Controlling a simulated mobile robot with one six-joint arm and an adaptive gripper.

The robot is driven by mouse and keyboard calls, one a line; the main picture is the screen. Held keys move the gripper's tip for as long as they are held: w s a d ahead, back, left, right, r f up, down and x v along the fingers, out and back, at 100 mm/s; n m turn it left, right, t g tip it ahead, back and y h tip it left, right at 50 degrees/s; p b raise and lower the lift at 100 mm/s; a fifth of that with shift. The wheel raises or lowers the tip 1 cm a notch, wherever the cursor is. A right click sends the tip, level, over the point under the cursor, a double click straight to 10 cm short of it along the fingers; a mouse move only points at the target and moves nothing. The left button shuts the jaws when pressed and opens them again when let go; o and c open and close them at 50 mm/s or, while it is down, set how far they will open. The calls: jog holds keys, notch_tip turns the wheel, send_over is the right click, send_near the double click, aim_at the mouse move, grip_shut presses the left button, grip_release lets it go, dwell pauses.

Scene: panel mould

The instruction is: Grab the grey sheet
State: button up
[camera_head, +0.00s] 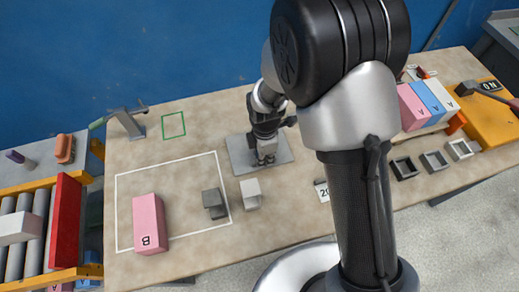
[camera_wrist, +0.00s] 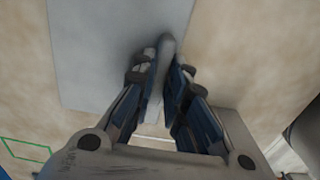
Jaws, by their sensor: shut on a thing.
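The grey sheet (camera_head: 239,158) lies on the table near the middle in the head view, partly hidden by my gripper (camera_head: 265,157). In the wrist view the flat grey sheet (camera_wrist: 90,60) fills the upper left. A pale grey upright strip (camera_wrist: 165,48) stands between my fingers and seems to belong to the sheet. My gripper (camera_wrist: 162,75) is shut on this strip from both sides. Whether the sheet touches the table all over cannot be told.
A white outlined area on the left holds a pink block (camera_head: 149,221) marked B and a dark grey block (camera_head: 214,203). A white-grey cube (camera_head: 250,193) stands close by. A green outlined square (camera_head: 173,125) behind is empty. A clamp-like stand (camera_head: 130,123) is at the back left.

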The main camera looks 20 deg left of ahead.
grip_shut()
jog(key=shift+r, duration=0.15)
